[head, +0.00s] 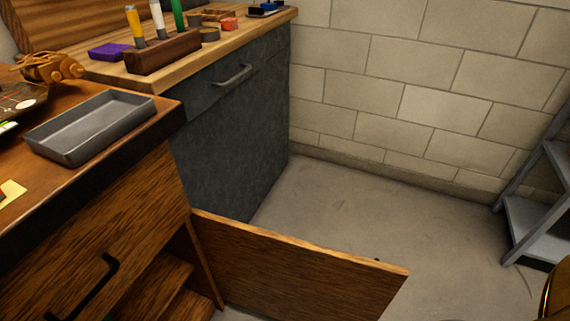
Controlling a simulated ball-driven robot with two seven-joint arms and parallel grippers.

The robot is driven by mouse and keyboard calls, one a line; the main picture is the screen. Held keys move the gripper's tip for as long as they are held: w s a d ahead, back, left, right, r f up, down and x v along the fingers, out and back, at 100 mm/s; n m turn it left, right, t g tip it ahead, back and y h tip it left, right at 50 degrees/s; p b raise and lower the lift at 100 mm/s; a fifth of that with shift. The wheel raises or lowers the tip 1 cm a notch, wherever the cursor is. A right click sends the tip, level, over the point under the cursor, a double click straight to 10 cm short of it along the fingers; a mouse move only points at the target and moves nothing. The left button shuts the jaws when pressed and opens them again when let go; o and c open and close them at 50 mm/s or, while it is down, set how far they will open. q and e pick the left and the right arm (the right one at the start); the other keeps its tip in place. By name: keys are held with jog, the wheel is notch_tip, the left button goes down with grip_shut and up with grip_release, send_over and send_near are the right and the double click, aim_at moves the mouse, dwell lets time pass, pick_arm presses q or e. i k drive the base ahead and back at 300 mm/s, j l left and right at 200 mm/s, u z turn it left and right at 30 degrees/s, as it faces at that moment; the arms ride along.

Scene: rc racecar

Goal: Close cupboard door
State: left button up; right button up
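The wooden cupboard door (300,267) stands wide open, swung out to the right from the brown wooden cabinet (110,235). Its hinge side is at the cabinet's right front corner, and its lower part runs out of the picture. Behind the opening, wooden shelves or drawers (165,285) show inside the cabinet. A black handle (95,290) is on the cabinet front to the left. Neither of my grippers can be made out in the head view. A glossy golden piece at the bottom right edge is cut off, and I cannot tell what it is.
A grey tray (90,128) sits on the cabinet top. Behind stands a dark grey cabinet (230,140) with a wooden top, holding a tool block (163,52) and a purple box (110,51). Grey steps (540,230) stand at right. The floor (370,215) beyond the door is clear.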

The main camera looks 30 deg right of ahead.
aim_at(283, 277)
jog(key=k+l+u, duration=0.25)
jog(key=l, duration=0.25)
jog(key=k+l+u, duration=0.25)
jog(key=l, duration=0.2)
jog(key=k+l+u, duration=0.25)
jog(key=l, duration=0.15)
jog(key=l+u, duration=0.2)
jog(key=l, duration=0.2)
jog(key=k+l+u, duration=0.2)
jog(key=l, duration=0.25)
jog(key=l+u, duration=0.2)
jog(key=l, duration=0.2)
jog(key=k+l+u, duration=0.1)
jog(key=l+u, duration=0.15)
jog(key=l, duration=0.15)
jog(key=l+u, duration=0.5)
jog(key=l, duration=1.3)
